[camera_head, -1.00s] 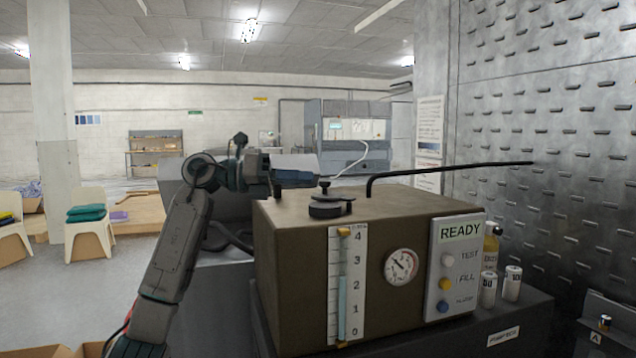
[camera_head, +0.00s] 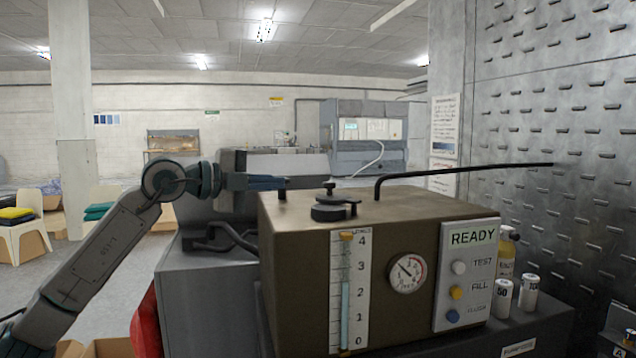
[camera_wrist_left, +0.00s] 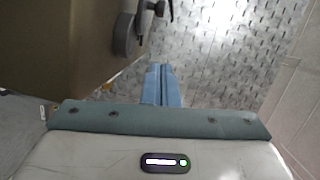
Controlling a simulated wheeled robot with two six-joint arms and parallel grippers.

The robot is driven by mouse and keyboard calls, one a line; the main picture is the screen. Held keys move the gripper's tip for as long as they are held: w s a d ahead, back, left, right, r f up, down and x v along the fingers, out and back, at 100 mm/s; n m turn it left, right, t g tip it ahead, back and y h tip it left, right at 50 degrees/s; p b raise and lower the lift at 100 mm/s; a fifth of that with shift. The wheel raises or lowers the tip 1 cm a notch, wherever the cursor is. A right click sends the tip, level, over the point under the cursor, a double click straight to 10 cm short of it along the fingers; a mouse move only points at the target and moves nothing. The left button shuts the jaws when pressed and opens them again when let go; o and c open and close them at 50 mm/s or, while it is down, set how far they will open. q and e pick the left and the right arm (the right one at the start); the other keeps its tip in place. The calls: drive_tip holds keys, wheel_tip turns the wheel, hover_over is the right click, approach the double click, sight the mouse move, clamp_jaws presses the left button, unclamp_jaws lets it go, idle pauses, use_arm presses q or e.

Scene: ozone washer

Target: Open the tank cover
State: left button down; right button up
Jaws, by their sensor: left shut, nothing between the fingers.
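The brown tank (camera_head: 292,280) stands on a dark base and carries a level scale, a round gauge and a READY panel. Its small dark round cover (camera_head: 333,212), with a knob on it, sits flat on the top near the front edge. My left gripper (camera_head: 286,183) is shut and empty, up and left of the cover and apart from it in the picture. In the left wrist view my shut blue fingers (camera_wrist_left: 161,80) are together, and the cover (camera_wrist_left: 125,36) shows beyond them at the tank's edge. My right gripper is not in view.
A bent black rod (camera_head: 460,170) rises from the tank top and reaches right. Small bottles (camera_head: 504,293) stand right of the tank beside a studded metal wall (camera_head: 550,130). A grey cabinet (camera_head: 205,290) is at the tank's left. Open floor lies farther left.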

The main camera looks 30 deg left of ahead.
use_arm(q)
drive_tip(key=shift+w+d+r+p, duration=0.15)
drive_tip(key=shift+w+d+p, duration=0.05)
drive_tip(key=shift+w+p, duration=0.2)
drive_tip(key=p+x, duration=0.5)
drive_tip(key=x, duration=0.3)
drive_tip(key=shift+w+d, duration=0.15)
drive_tip(key=shift+w, duration=0.05)
drive_tip(key=w, duration=0.1)
drive_tip(key=w+p, duration=0.1)
drive_tip(key=w+a+p, duration=0.1)
drive_tip(key=shift+f, duration=0.4)
drive_tip(key=shift+w+a+f, duration=0.2)
drive_tip(key=shift+w, duration=0.2)
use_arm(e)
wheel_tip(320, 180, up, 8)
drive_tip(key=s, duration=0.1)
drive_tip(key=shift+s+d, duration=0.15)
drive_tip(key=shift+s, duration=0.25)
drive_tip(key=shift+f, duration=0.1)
